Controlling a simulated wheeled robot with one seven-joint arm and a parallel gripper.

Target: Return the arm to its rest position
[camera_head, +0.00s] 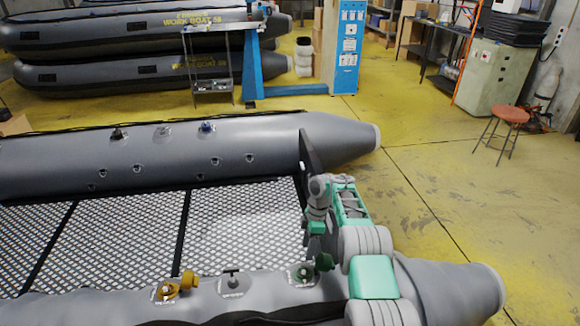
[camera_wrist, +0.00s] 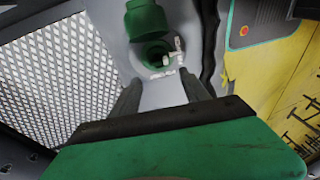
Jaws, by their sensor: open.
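My gripper (camera_head: 314,238) hangs at the end of my bent grey and green arm, over the near tube of the boat (camera_head: 240,140) close to its right end. In the wrist view my gripper (camera_wrist: 161,76) has its two dark fingers apart with nothing held between them. A green valve with its cap open (camera_wrist: 156,52) lies just beyond the fingertips. The green cap (camera_head: 324,262) also shows in the head view, just below my gripper. The exact gap between fingertips and valve cannot be told.
A yellow valve cap (camera_head: 188,281) and a dark valve (camera_head: 232,281) sit further left on the near tube. A dark upright board (camera_head: 309,150) stands across the boat behind my gripper. Yellow floor (camera_head: 440,170) is clear at right, with a red stool (camera_head: 510,115) beyond.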

